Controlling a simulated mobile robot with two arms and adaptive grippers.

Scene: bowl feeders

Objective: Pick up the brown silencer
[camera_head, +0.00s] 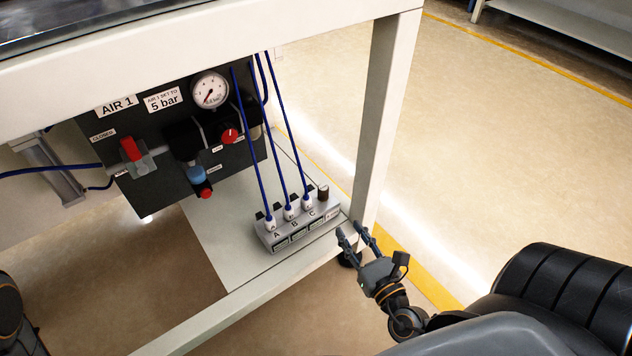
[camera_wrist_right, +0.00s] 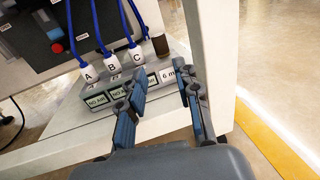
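The brown silencer (camera_head: 323,193) is a small dark brown cylinder standing upright at the right end of a grey manifold block (camera_head: 297,237), to the right of the tube fitting marked C. In the right wrist view the silencer (camera_wrist_right: 160,44) stands upright beyond my fingers. My right gripper (camera_head: 352,232) is open and empty, near the table leg, in front and to the right of the manifold. In the wrist view its two fingers (camera_wrist_right: 160,95) are spread apart, with nothing between them. At the left edge of the head view a dark part shows; my left gripper's fingers are not visible.
Blue tubes (camera_head: 281,150) rise from fittings A, B and C, left of the silencer. A white table leg (camera_head: 386,110) stands close to the right gripper. A front frame bar (camera_head: 245,305) runs below the manifold. A black panel (camera_head: 200,140) carries a gauge and valves.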

